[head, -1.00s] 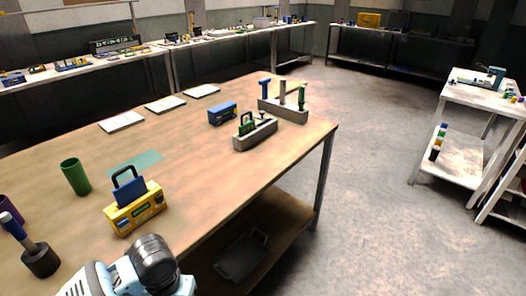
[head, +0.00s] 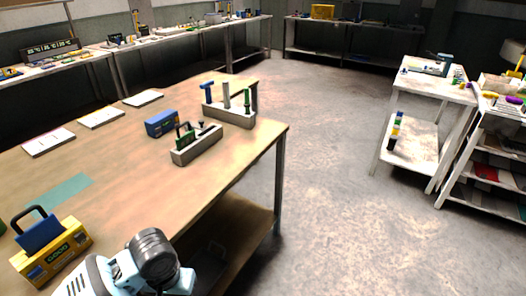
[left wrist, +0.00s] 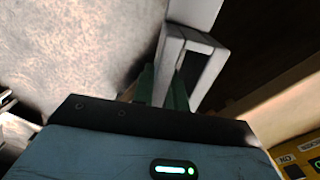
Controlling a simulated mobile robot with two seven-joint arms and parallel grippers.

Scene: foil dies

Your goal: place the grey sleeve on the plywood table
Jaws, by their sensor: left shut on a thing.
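In the left wrist view, a light grey piece with an open rectangular loop, taken as the grey sleeve (left wrist: 190,38), extends out from the jaws of my left gripper (left wrist: 166,84). The gripper is shut on it, and the gripper's dark front edge hides part of the grip. In the head view my left arm is at the bottom, in front of the near table's edge; its jaws and the sleeve are out of sight there. The large table with a brown wood top (head: 120,160) fills the left. My right gripper is in neither view.
On the wood top are a yellow toolbox (head: 52,250), a teal mat (head: 58,192), a blue box (head: 161,123), a grey block with green tools (head: 196,148) and a peg stand (head: 230,116). Bare wood lies between them. Floor is open right; a white shelf table (head: 432,86) stands beyond.

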